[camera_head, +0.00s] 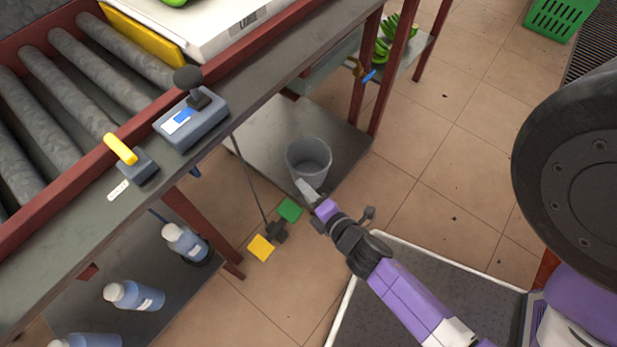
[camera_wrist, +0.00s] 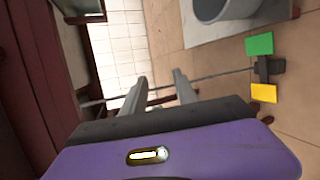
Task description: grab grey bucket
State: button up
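The grey bucket (camera_head: 309,159) stands upright on a low grey shelf under the roller table in the head view. Its open top faces up. In the wrist view the bucket (camera_wrist: 222,8) shows only in part at the top edge. My gripper (camera_head: 306,188) appears just in front of the bucket's near side in the head view, overlapping its lower edge; whether it touches cannot be told there. In the wrist view my gripper's two fingers (camera_wrist: 158,80) are apart with nothing held between them, and the bucket lies off to their upper right.
A foot pedal with a green pad (camera_head: 289,209) and a yellow pad (camera_head: 261,247) lies on the floor, a cable rising from it. Red table legs (camera_head: 378,80) flank the shelf (camera_head: 262,130). Tiled floor at right is mostly clear.

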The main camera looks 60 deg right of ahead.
jog(key=w+d+f+n+g+h+b, duration=0.25)
jog(key=d+f+n+b, duration=0.35)
jog(key=d+f+b, duration=0.7)
jog(key=n+g+h+b, duration=0.2)
jog(key=n+b, duration=0.1)
jog(key=n, duration=0.1)
send_near(327, 150)
jog(key=d, duration=0.2)
jog(key=shift+w+a+b+x, duration=0.15)
jog(key=shift+b+x, duration=0.4)
jog(key=shift+x, duration=0.9)
jog(key=shift+w+a+b+x, duration=0.15)
jog(key=shift+b+x, duration=0.4)
jog(key=shift+x, duration=0.95)
grip_shut()
